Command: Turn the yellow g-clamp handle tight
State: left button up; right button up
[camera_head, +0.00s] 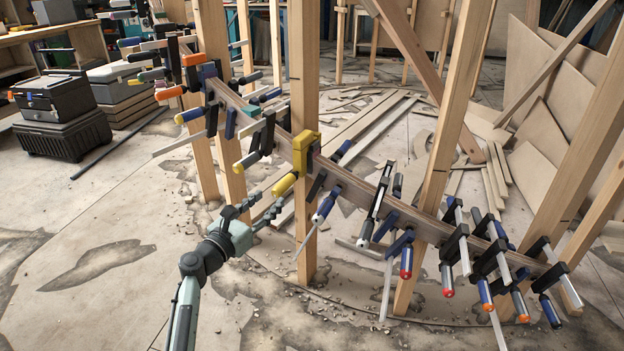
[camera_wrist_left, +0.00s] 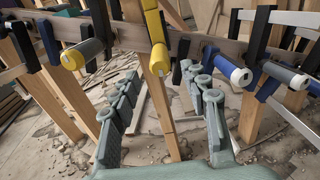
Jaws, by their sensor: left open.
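The yellow g-clamp (camera_head: 303,150) is fixed on the curved wooden stringer at a post near the middle of the head view. Its yellow handle (camera_head: 284,184) points down and left toward me. In the left wrist view the yellow clamp (camera_wrist_left: 154,26) is at the top centre, with its handle (camera_wrist_left: 159,60) hanging below the stringer. My left gripper (camera_head: 262,207) is open and empty, just below and left of the handle. In the left wrist view its fingers (camera_wrist_left: 165,88) are spread either side, with the handle ahead between them and apart from both. My right gripper is not in view.
Many other clamps line the stringer (camera_head: 360,195). A grey handle with a yellow end (camera_wrist_left: 78,54) is left of the yellow one, and a blue-and-white handle (camera_wrist_left: 236,72) is to its right. Upright wooden posts (camera_head: 305,80) stand along the stringer.

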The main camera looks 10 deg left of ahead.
aim_at(282, 186)
pick_arm(q)
jog(key=b+x, duration=0.1)
jog(key=x, duration=0.5)
jog(key=shift+w+d+r, duration=0.15)
jog(key=shift+w, duration=0.2)
jog(key=shift+w+d, duration=0.1)
jog(key=shift+w, duration=0.4)
grip_shut()
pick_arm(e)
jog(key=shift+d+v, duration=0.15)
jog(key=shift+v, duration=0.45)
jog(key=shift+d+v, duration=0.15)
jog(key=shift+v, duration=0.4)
